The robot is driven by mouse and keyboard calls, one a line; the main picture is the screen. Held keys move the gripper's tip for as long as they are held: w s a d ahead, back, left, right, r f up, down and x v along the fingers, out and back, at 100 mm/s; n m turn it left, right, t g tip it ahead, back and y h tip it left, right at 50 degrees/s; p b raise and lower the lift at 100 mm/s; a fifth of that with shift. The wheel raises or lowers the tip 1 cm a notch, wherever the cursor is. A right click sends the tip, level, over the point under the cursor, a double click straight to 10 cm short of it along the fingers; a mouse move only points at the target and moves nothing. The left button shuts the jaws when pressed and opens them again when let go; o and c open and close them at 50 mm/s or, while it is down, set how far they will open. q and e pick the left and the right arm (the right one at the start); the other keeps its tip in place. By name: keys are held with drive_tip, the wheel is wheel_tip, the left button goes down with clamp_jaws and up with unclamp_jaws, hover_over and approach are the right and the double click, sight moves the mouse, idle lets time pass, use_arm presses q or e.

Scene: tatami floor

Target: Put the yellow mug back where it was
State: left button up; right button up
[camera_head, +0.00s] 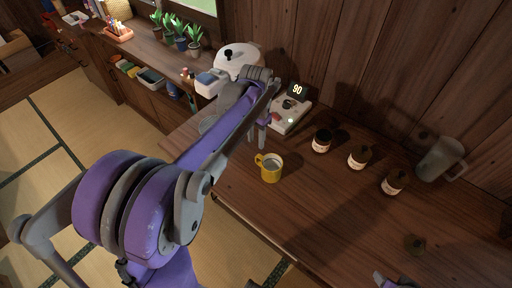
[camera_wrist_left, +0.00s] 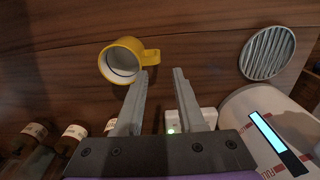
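The yellow mug (camera_head: 271,174) stands upright on the wooden counter (camera_head: 330,215), near its front edge, with its handle toward the upper left in the head view. In the left wrist view the mug (camera_wrist_left: 123,62) is at upper left, its handle beside the left fingertip. My left gripper (camera_head: 259,134) is open, above the counter and just behind the mug in the head view. Its two fingers (camera_wrist_left: 160,74) are apart with nothing between them. Whether a finger touches the handle is unclear. Part of my right gripper (camera_head: 393,282) seems to show at the bottom edge; its fingers are unclear.
A white device with a display reading 90 (camera_head: 297,91) stands behind the mug. Several dark labelled jars (camera_head: 358,158) and a grey pitcher (camera_head: 437,160) stand to the right. A white cooker (camera_head: 238,60) is at the back left. A round ribbed grate (camera_wrist_left: 267,53) shows in the wrist view.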

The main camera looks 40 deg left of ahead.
use_arm(q)
drive_tip(key=s+d+f+t, duration=0.2)
drive_tip(key=s+d+t, duration=0.3)
drive_tip(key=s+d, duration=0.8)
drive_tip(key=s, duration=0.3)
drive_tip(key=shift+n, duration=0.4)
